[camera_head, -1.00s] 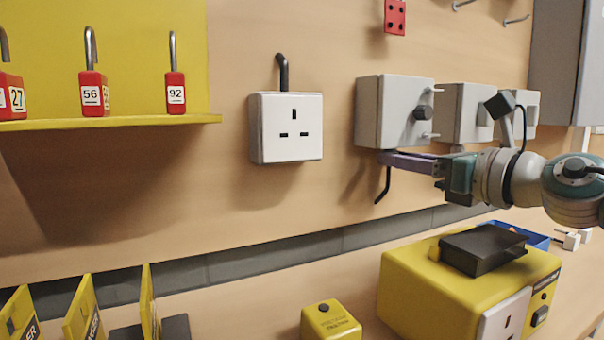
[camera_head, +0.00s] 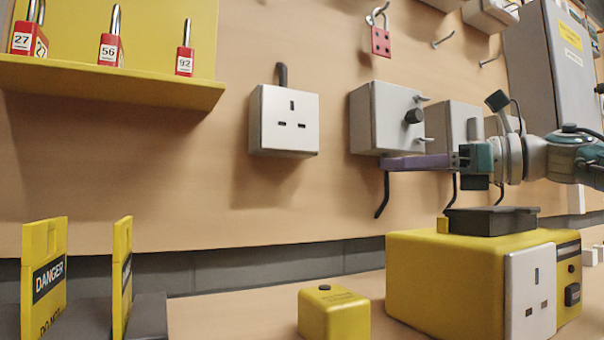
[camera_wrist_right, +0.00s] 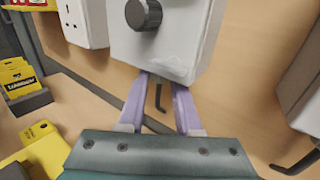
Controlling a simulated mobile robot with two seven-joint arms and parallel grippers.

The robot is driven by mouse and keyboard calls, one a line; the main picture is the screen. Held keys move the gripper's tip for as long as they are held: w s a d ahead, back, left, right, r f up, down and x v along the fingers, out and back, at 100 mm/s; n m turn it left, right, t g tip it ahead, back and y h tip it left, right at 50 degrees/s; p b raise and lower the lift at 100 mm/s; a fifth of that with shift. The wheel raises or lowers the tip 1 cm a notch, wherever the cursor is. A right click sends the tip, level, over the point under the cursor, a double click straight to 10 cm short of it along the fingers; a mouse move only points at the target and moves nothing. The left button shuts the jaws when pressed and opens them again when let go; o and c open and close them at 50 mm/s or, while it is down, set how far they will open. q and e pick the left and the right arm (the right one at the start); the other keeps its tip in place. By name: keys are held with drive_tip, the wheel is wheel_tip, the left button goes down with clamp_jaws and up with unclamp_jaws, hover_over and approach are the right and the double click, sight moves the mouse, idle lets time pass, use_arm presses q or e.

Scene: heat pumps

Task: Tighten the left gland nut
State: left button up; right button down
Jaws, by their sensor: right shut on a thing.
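A grey wall box (camera_head: 378,122) with a black knob (camera_head: 414,116) hangs right of the white socket. A short black cable (camera_head: 382,200) comes down from its underside. My right gripper (camera_head: 388,163) reaches in from the right, with its purple fingers just under this box. In the right wrist view, the two fingers (camera_wrist_right: 161,82) stand on either side of the cable (camera_wrist_right: 159,98), right below the box (camera_wrist_right: 170,35). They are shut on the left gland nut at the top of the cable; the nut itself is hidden. My left gripper is not in view.
More grey boxes (camera_head: 457,128) stand close on the right. A yellow case (camera_head: 430,275) with a black tray (camera_head: 490,220) sits on the bench below my right arm. A white socket (camera_head: 284,120) is on the left. The wall between the socket and cable is clear.

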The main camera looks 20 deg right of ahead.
idle(0.5)
drive_tip(key=c, duration=0.6)
unclamp_jaws()
drive_tip(key=b+v, duration=0.1)
drive_tip(key=v, duration=0.8)
drive_tip(key=shift+s+d, duration=0.25)
drive_tip(key=shift+d, duration=0.1)
